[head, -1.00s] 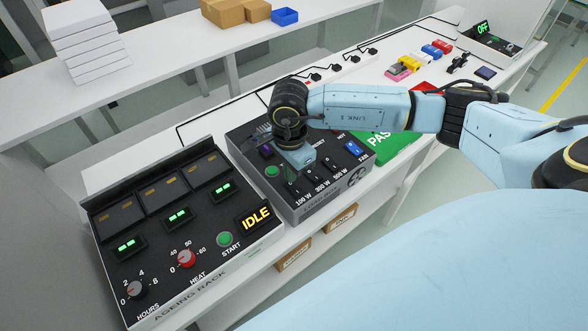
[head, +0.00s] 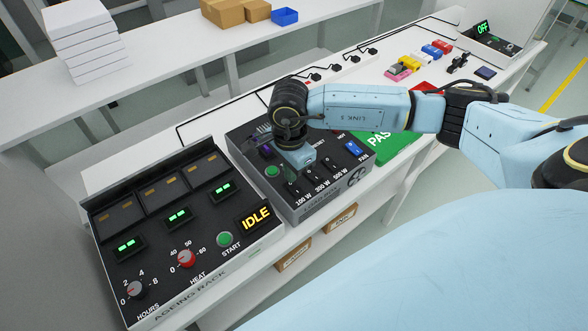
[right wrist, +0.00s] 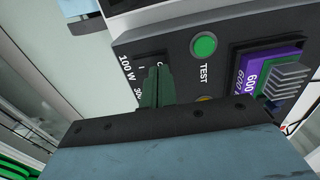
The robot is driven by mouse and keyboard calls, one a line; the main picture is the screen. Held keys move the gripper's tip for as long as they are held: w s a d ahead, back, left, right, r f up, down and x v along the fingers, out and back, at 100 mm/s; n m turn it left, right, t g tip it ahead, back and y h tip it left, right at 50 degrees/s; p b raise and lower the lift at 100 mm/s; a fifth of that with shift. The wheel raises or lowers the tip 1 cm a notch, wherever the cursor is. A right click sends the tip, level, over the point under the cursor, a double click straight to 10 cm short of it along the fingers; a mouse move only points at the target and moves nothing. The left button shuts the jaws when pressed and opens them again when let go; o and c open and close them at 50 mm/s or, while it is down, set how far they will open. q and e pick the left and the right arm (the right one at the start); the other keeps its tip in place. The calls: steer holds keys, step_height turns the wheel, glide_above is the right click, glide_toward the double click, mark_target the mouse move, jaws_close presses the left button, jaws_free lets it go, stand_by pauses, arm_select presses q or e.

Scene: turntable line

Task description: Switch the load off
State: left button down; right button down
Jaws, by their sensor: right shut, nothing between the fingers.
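The load bank (head: 304,213) is a dark grey box in the middle of the bench. Black switches marked 100 W (head: 295,190), 300 W (head: 311,178) and 500 W (head: 329,164) run along its front. My right gripper (head: 291,176) is over the load bank, just behind the 100 W switch. In the right wrist view its dark green fingers (right wrist: 155,85) are together and empty, beside the 100 W and 300 W labels. They hide part of the switch row, so contact and switch positions are unclear. My left gripper is not in view.
A green TEST button (head: 272,171) and a purple module (right wrist: 268,72) are close to the fingers. The ageing rack (head: 190,210) stands left and reads IDLE. A green PASS mat (head: 385,147) lies right. My right arm spans the bench.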

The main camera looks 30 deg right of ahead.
steer(key=shift+f+b, duration=0.8)
steer(key=shift+f, duration=0.15)
stand_by(0.5)
steer(key=shift+r, duration=0.1)
steer(key=shift+r+p, duration=2.1)
steer(key=shift+r, duration=1.4)
